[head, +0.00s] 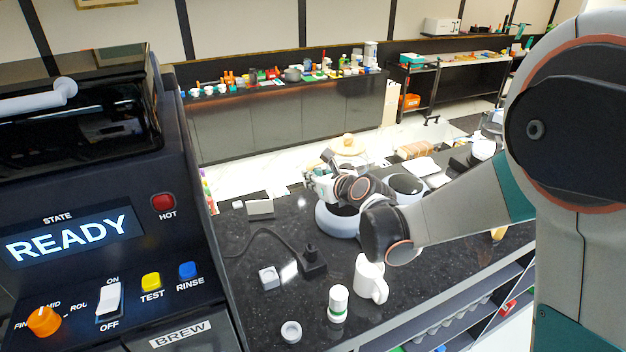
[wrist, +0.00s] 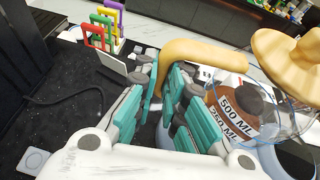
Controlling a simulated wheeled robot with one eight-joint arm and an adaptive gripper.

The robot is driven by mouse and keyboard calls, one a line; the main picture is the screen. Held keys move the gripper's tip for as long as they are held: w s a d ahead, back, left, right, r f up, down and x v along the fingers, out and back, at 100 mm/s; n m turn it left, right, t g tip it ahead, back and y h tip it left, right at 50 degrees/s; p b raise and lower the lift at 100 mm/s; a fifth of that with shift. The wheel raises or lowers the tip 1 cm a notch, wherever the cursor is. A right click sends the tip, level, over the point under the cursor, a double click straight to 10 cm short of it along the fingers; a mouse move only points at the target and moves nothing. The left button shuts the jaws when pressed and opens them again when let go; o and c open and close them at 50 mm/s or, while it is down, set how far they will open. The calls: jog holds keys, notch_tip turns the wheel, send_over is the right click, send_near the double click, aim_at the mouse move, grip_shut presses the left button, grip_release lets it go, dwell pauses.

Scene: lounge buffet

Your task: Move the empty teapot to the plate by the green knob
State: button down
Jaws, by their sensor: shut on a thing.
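The glass teapot (wrist: 275,120) has a tan lid (wrist: 290,60), a tan handle (wrist: 205,52) and marks reading 500 ML and 250 ML. Brown shows behind the marks; I cannot tell whether it is liquid. My gripper (wrist: 165,88) is shut on the handle, its teal pads on both sides. In the head view the teapot's lid (head: 348,141) shows behind my wrist, which hides most of the pot. A pale round base (head: 335,222) is below my gripper. Another round base with a dark top (head: 405,185) stands to its right. I see no green knob.
A white mug (head: 368,278), a white bottle with a green band (head: 338,303) and a black block with a cord (head: 312,260) stand on the dark counter (head: 255,320). The coffee machine (head: 90,210) blocks the left. Coloured tags in a holder (wrist: 115,60) stand left of my gripper.

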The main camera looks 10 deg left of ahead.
notch_tip(320, 180, down, 8)
jog(key=b, duration=0.7)
jog(key=shift+f+b, duration=0.4)
jog(key=shift+b, duration=0.1)
dwell(0.3)
jog(key=c, duration=1.6)
grip_release()
jog(key=v, duration=1.2)
